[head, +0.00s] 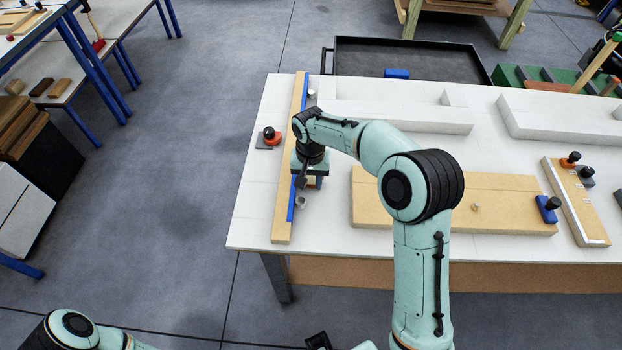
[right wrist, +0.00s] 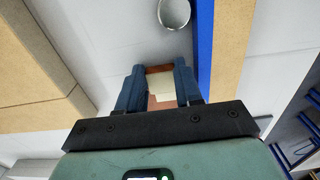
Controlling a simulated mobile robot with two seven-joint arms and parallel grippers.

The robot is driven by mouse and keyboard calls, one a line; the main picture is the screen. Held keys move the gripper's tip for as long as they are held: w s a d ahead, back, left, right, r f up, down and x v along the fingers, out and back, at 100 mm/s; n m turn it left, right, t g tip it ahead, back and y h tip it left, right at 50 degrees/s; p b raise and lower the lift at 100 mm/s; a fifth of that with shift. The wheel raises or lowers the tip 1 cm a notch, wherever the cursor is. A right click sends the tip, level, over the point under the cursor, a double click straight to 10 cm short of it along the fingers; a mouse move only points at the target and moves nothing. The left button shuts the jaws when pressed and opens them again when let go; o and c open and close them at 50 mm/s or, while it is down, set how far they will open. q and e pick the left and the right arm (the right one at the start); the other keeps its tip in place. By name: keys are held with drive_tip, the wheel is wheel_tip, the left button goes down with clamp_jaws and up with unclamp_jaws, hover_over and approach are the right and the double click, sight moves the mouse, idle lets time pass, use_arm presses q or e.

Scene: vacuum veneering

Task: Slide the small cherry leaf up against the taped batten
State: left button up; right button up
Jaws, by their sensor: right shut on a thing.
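The small cherry leaf is a reddish-brown piece (right wrist: 160,70) between the fingers in the right wrist view, with a cream patch over its middle; most of it is hidden. My right gripper (head: 309,183) is shut on it, low over the table beside the batten. In the right wrist view the gripper (right wrist: 159,88) has its right finger close to the blue tape (right wrist: 205,45). I cannot tell whether the leaf touches the tape. The tan batten (head: 283,215) lies along the table's left end, blue tape (head: 291,203) on its right edge. My left gripper does not show.
A silvery round disc (head: 301,202) sits by the tape, just nearer than my gripper; another (head: 312,93) is at the far end. A red-and-black knobbed clamp (head: 269,138) stands left of the batten. A tan board (head: 450,205) lies right, and white blocks (head: 400,116) behind.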

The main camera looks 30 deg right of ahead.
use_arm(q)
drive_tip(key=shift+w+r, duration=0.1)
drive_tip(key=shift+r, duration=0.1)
use_arm(e)
drive_tip(key=shift+w+a, duration=0.15)
drive_tip(key=shift+a, duration=0.05)
idle(0.4)
drive_tip(key=o, duration=1.1)
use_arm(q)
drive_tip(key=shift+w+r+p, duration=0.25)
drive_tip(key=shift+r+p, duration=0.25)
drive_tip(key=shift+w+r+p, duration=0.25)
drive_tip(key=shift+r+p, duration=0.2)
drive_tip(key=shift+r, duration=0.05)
use_arm(e)
wheel_tip(320, 180, up, 13)
drive_tip(key=shift+r, duration=0.2)
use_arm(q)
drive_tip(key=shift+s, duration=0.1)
